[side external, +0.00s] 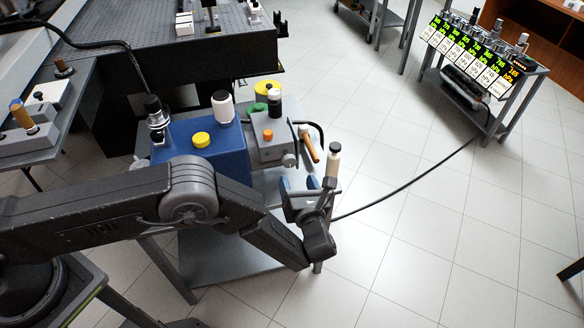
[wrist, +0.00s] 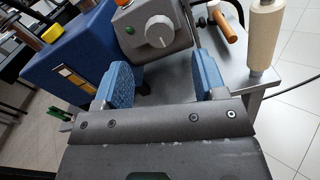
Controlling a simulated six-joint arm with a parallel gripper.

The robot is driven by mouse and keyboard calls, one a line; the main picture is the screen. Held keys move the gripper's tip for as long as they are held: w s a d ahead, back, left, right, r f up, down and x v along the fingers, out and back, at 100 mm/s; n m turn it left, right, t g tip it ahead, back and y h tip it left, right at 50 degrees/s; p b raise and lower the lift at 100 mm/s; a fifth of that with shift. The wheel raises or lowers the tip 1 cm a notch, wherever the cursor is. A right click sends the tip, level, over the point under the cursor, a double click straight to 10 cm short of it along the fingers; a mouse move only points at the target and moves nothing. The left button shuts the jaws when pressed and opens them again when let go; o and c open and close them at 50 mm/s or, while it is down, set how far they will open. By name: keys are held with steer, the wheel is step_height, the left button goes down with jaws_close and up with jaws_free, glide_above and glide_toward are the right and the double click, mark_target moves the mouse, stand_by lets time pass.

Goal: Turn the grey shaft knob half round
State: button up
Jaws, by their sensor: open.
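The grey shaft knob (wrist: 160,31) sits on the front face of a grey box (wrist: 176,50); a pale pointer mark shows on its face. In the side external view the knob (side external: 289,160) is low on the box's right face. My gripper (wrist: 164,80) is open, its two blue-padded fingers apart and empty. In the wrist view the knob lies ahead of the gap between the fingers, clear of both. In the side external view my gripper (side external: 298,184) is just in front of and below the knob. The knob's shaft is hidden.
A blue box (side external: 225,165) with a yellow cap (side external: 201,140) stands left of the grey box. An orange handle (side external: 309,145) and a cream post (wrist: 264,35) stand close on the right. An orange button (side external: 267,135) is on the grey box. A cable crosses the floor.

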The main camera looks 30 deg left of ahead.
steer(key=v, duration=0.6)
stand_by(0.3)
steer(key=w+r+m+t+h, duration=0.1)
steer(key=w+r+m+h, duration=0.35)
steer(key=r, duration=0.35)
steer(key=w+r+m+h, duration=0.35)
steer(key=w+r, duration=0.25)
steer(key=r, duration=0.2)
steer(key=s+a+r+m+h, duration=0.2)
steer(key=a+r+m+h, duration=0.15)
steer(key=r+m, duration=0.4)
steer(key=s+a+r+m+h, duration=0.2)
steer(key=r+m+h, duration=0.2)
steer(key=r+m, duration=0.4)
steer(key=s+a+m+g+y, duration=0.1)
steer(key=s+a+m+g, duration=0.1)
steer(key=s+a+m, duration=0.4)
steer(key=s+a+m+g, duration=0.3)
steer(key=s+a+m, duration=0.3)
steer(key=s, duration=0.9)
steer(key=s+a+f+m+g+y, duration=0.1)
steer(key=s+a+m+g, duration=0.2)
steer(key=s+a+m, duration=0.3)
steer(key=s, duration=0.4)
steer(key=shift+s+a+y, duration=0.2)
steer(key=shift+a+y, duration=0.05)
steer(key=shift+y, duration=0.1)
